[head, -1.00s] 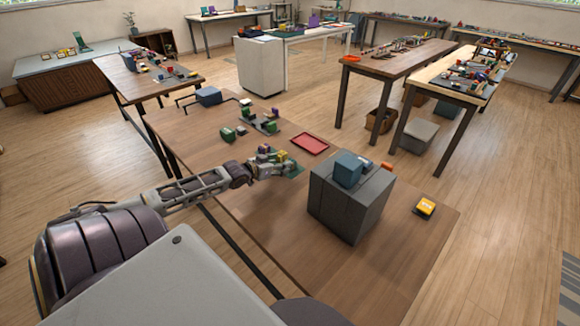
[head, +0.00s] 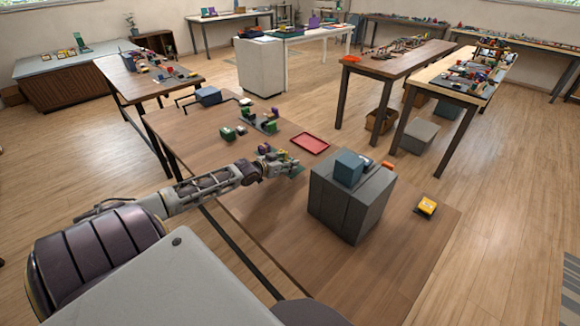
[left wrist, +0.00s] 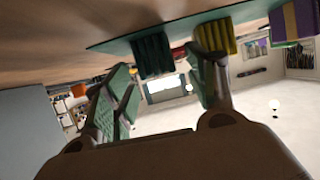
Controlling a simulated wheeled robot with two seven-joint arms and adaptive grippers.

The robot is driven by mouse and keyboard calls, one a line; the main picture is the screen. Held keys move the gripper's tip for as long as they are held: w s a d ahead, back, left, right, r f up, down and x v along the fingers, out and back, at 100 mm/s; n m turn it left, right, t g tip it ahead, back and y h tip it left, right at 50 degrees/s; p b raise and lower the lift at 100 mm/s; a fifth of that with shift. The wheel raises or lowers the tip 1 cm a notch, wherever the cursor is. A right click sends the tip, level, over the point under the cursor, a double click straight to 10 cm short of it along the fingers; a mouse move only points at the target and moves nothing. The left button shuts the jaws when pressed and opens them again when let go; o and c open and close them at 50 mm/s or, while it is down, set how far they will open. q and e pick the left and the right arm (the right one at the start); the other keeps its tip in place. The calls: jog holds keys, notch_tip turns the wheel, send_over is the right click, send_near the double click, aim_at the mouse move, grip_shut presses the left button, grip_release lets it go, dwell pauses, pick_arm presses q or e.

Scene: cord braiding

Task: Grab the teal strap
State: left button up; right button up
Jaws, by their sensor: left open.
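A dark teal ribbed piece (left wrist: 153,57), which looks like the teal strap, sits on a thin teal board (left wrist: 185,28) in the left wrist view. A yellow ribbed piece (left wrist: 217,37) is beside it, partly behind a finger. My left gripper (left wrist: 168,72) is open, with green pads. The teal piece shows between its fingers, and no grip on it is visible. In the head view my left gripper (head: 289,165) is low over the board (head: 297,172) on the wooden table. It hides most of the board and the strap. My right gripper is not in view.
A grey box (head: 345,205) with a blue block (head: 348,168) on top stands close right of my left gripper. A red tray (head: 311,143) lies behind. A purple block (left wrist: 295,20) is near the yellow piece. The table's front right has free room around a yellow item (head: 426,206).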

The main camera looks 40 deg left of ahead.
pick_arm(q)
jog(key=shift+w, duration=0.2)
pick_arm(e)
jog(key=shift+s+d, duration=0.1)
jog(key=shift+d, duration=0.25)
pick_arm(q)
jog(key=shift+c, duration=0.2)
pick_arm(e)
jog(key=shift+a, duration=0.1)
pick_arm(q)
jog(key=c, duration=1.1)
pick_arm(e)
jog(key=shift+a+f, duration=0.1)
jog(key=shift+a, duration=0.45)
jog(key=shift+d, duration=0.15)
